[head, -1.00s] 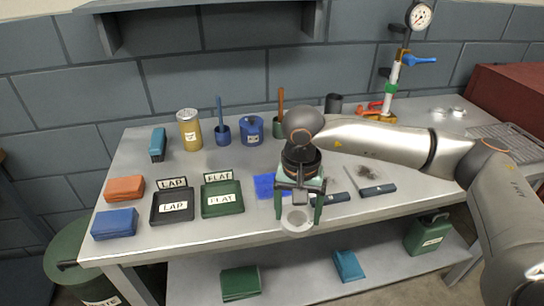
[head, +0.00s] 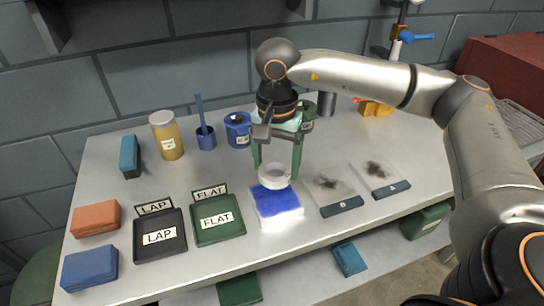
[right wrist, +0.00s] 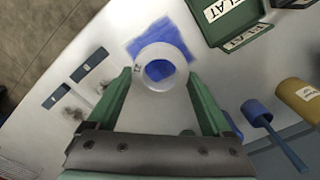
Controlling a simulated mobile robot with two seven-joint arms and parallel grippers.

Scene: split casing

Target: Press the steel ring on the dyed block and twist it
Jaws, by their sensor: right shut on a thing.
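The steel ring (head: 274,177) is a short pale ring between the green fingertips of my right gripper (head: 275,172), which is shut on it. The ring also shows in the right wrist view (right wrist: 145,76), with blue visible through its opening. The dyed block (head: 279,204) is a flat pale block with a bright blue top, lying on the bench. The ring is just above or at the block's back edge; I cannot tell whether they touch. The block also shows in the right wrist view (right wrist: 153,33), partly hidden by the ring. My left gripper is not in view.
Left of the block stand a green FLAT tray (head: 238,232) and a black LAP tray (head: 183,250). Right of it lie two plates with dark smudges and dark label strips (head: 342,206). A blue pot (head: 238,130) and a yellow canister (head: 166,136) stand behind.

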